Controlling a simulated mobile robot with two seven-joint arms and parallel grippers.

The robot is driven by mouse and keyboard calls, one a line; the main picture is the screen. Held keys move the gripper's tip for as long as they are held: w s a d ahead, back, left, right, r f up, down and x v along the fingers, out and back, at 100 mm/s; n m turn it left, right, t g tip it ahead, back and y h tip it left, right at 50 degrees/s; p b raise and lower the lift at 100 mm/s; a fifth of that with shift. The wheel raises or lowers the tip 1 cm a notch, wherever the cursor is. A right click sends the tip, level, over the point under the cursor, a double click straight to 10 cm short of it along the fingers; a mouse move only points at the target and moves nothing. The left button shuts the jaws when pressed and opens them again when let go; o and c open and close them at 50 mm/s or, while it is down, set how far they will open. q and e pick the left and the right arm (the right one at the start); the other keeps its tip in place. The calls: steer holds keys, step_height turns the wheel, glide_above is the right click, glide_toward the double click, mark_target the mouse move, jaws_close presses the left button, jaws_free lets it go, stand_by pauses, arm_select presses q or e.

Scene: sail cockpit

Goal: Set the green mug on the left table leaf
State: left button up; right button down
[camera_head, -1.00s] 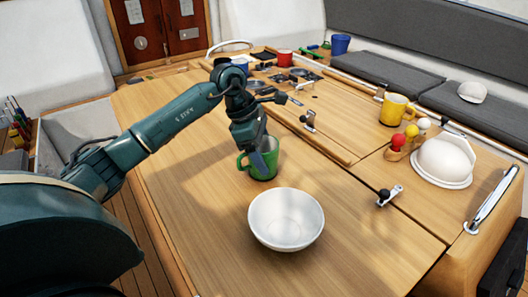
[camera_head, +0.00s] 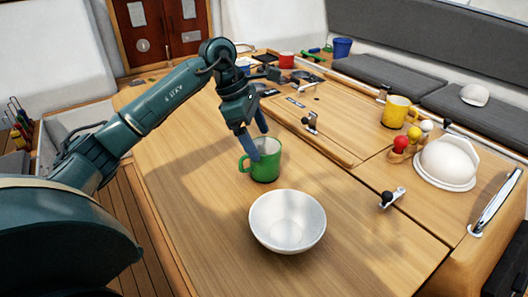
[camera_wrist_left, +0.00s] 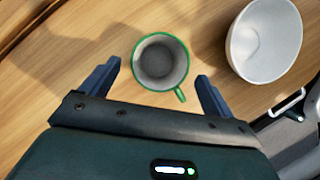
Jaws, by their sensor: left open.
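The green mug (camera_head: 266,163) stands upright on the left table leaf (camera_head: 190,170), just behind a white bowl. Its handle points left in the head view. In the left wrist view the mug (camera_wrist_left: 161,62) shows from above with its grey inside empty. My left gripper (camera_head: 258,142) is open just above and behind the mug. In the wrist view its two fingers (camera_wrist_left: 158,78) are apart, one to each side of the mug's lower rim, and nothing is held. My right gripper is in neither view.
The white bowl (camera_head: 287,222) stands close in front of the mug, and also shows in the wrist view (camera_wrist_left: 264,40). A yellow mug (camera_head: 397,111), coloured balls (camera_head: 401,144) and a white domed object (camera_head: 446,163) are on the right. The leaf left of the mug is clear.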

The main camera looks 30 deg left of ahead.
arm_select(q)
steer(key=v, duration=0.6)
steer(key=shift+r, duration=0.15)
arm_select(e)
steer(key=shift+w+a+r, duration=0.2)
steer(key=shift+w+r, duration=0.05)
arm_select(q)
steer(key=shift+s+a, duration=0.1)
steer(key=shift+a, duration=0.05)
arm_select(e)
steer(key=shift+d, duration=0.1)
